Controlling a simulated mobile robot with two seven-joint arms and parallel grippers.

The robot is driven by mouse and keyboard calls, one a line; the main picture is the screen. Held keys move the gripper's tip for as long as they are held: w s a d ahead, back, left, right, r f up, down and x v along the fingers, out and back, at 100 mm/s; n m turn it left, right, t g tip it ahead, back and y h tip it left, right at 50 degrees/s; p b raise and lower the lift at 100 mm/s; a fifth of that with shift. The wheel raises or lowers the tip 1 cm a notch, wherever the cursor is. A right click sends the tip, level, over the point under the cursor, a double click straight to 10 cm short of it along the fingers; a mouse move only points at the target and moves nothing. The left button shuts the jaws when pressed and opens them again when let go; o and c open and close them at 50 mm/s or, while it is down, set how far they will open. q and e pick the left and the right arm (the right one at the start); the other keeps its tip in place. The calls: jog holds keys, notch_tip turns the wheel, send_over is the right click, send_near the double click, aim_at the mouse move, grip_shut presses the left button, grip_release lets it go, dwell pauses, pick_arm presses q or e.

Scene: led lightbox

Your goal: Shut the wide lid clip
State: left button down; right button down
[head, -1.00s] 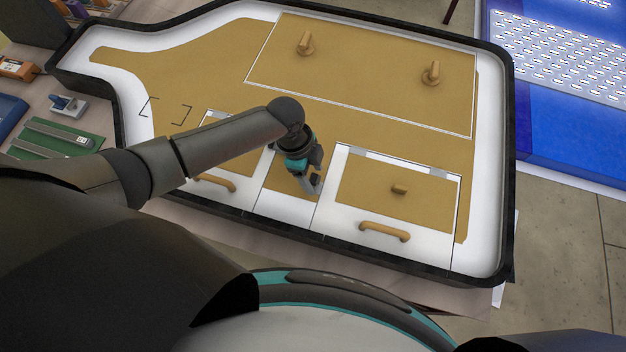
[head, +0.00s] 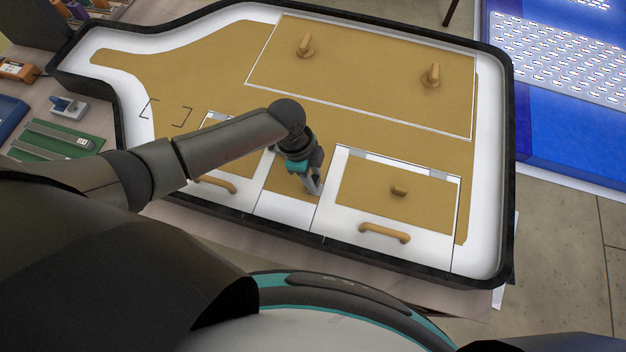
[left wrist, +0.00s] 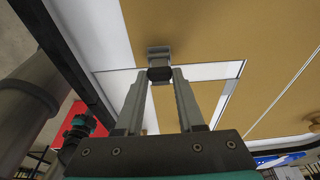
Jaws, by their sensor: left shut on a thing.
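My left gripper (head: 314,188) reaches down onto the tan and white board, beside the left edge of the right-hand lid (head: 375,190). In the left wrist view its two fingers (left wrist: 160,78) close in on a small dark block below a grey bracket. I take this to be the lid clip (left wrist: 160,53), gripped at the fingertips. In the head view the clip is hidden by my gripper. My right gripper is not in view.
A larger tan panel (head: 365,75) with two knobs lies behind. Tan handles (head: 384,232) sit near the board's front edge. A black rim (head: 508,170) surrounds the board. A green card (head: 55,140) lies left of it, and a blue perforated unit (head: 560,120) stands right.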

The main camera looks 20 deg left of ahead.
pick_arm(q)
jog(key=shift+d+f, duration=0.15)
jog(key=shift+d, duration=0.45)
jog(key=shift+s+d, duration=0.1)
jog(key=shift+d+f, duration=0.15)
jog(key=shift+d, duration=0.5)
jog(key=shift+d+f, duration=0.25)
jog(key=shift+d, duration=0.15)
jog(key=shift+d+f+b, duration=0.35)
jog(key=shift+b, duration=0.05)
jog(key=shift+f, duration=0.1)
